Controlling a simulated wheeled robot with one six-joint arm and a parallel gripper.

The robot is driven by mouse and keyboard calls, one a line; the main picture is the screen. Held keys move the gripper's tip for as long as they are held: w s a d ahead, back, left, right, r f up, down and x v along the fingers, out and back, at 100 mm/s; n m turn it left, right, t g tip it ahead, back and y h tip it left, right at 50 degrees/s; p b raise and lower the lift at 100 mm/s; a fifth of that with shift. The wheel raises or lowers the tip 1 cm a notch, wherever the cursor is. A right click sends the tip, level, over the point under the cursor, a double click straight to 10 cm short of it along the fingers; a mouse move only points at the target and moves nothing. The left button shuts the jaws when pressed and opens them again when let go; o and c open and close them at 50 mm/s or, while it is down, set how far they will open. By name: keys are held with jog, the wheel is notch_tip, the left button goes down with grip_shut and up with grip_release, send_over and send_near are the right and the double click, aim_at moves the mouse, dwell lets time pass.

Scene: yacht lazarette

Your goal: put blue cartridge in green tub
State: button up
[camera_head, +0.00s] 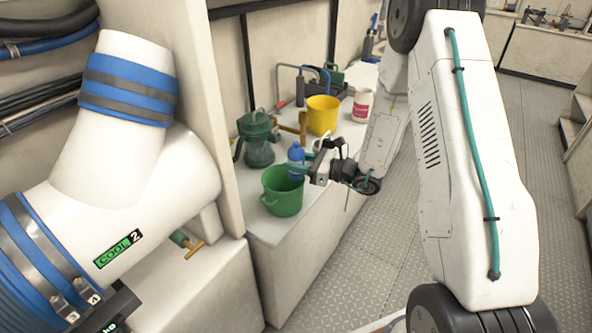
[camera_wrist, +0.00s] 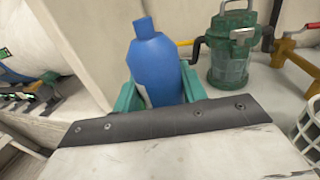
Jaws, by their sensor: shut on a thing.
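The blue cartridge (camera_head: 296,160) is a blue bottle-like piece with a narrow neck. My gripper (camera_head: 301,167) is shut on it and holds it upright, close to the green tub. In the wrist view the blue cartridge (camera_wrist: 154,66) stands between the two green fingers of my gripper (camera_wrist: 160,88); its lower end is hidden. The green tub (camera_head: 282,195) stands on the pale counter near its front end. In the head view the cartridge shows at the tub's back right; I cannot tell whether it is above the opening. The tub is not clear in the wrist view.
A green lantern-like device (camera_head: 257,140) stands behind the tub, and shows in the wrist view (camera_wrist: 230,48). A large white pipe (camera_head: 125,80) fills the left.

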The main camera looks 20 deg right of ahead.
jog(key=f, duration=0.3)
jog(key=shift+w+a+f, duration=0.1)
jog(key=shift+w+f, duration=0.15)
jog(key=shift+f, duration=0.1)
jog(key=o, duration=1)
jog(key=shift+o, duration=0.2)
